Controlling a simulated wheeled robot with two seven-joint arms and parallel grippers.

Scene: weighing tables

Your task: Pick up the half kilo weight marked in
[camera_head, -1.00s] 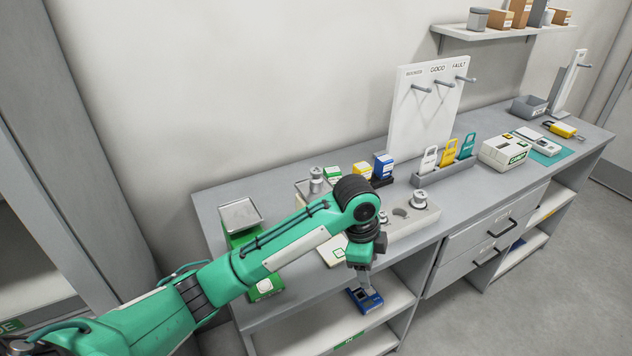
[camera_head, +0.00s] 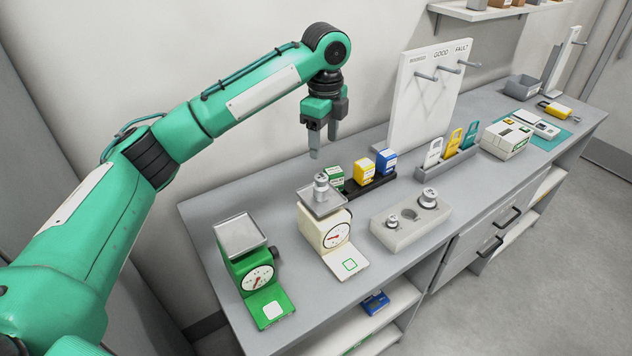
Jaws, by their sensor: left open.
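A metal weight (camera_head: 321,187) stands upright on the pan of the cream dial scale (camera_head: 323,236). I cannot read the markings on any weight, so I cannot tell which is the half kilo. My left gripper (camera_head: 324,145) points down with its jaws open and empty. In the picture it is above the weight on the cream scale, apart from it. My right gripper is not in view.
A green dial scale (camera_head: 255,272) with an empty pan stands left of the cream one. Green, yellow and blue boxes (camera_head: 386,160) sit in a black holder (camera_head: 377,183). Behind is a white pegboard (camera_head: 425,105); coloured tags stand right. The bench front is mostly clear.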

